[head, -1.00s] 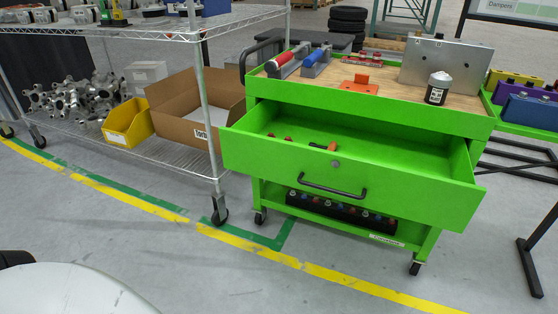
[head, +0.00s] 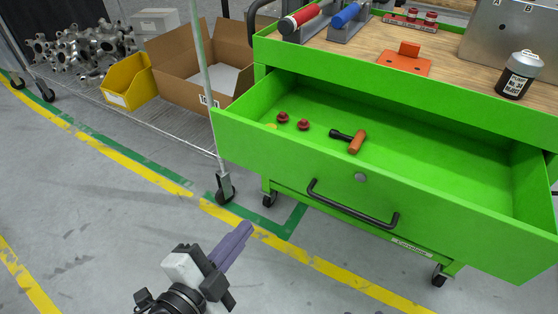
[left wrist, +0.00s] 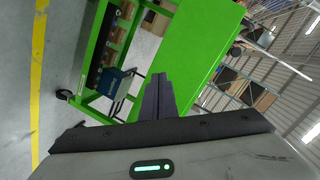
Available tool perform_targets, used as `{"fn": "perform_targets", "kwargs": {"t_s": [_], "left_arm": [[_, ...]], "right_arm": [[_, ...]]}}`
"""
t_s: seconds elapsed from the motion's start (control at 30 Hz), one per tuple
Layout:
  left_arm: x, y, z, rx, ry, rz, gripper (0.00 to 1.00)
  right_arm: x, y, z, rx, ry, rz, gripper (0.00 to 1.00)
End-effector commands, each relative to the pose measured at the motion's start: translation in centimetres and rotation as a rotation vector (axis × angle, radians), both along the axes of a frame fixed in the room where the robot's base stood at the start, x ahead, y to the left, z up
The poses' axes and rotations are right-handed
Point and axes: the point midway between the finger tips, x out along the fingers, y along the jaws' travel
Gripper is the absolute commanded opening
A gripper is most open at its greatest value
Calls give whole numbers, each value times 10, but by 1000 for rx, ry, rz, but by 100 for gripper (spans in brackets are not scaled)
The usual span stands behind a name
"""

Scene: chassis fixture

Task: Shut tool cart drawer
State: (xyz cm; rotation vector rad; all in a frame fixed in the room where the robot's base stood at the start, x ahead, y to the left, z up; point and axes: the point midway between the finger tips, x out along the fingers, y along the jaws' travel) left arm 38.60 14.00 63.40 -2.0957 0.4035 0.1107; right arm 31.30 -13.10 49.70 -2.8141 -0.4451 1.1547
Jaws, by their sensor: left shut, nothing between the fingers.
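The green tool cart (head: 420,92) stands ahead, with its wide drawer (head: 300,172) pulled out toward me. The drawer front carries a black bar handle (head: 350,208) and a round lock. Inside lie red knobs (head: 303,125) and an orange-handled tool (head: 356,142). My left gripper (head: 240,240) is shut and empty, in front of and below the drawer's left part, apart from it in the head view. In the left wrist view the closed fingers (left wrist: 158,98) point toward the green cart front (left wrist: 185,55). My right gripper is not in view.
On the cart top are red and blue tools (head: 345,15), an orange bracket (head: 404,60), a dark canister (head: 518,75) and a metal plate. A wire shelf with a cardboard box (head: 185,75) and yellow bin (head: 130,83) stands left. The floor in front is clear.

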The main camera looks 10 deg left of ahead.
Motion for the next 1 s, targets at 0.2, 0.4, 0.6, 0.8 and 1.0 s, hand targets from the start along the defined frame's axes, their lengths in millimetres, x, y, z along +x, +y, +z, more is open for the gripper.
{"fn": "perform_targets", "kwargs": {"t_s": [0.2, 0.4, 0.6, 0.8, 1.0], "left_arm": [[9, -17, 62, 443, -352, -124, 0], [23, -24, 71, 496, -394, -132, 0], [54, -34, 70, 494, -392, -132, 0], [88, -45, 69, 491, -390, -131, 0], [120, -55, 68, 490, -389, -131, 0]], "right_arm": [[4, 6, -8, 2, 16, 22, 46], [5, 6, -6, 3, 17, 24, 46], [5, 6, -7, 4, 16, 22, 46], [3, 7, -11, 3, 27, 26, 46], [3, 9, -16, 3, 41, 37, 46]]}}
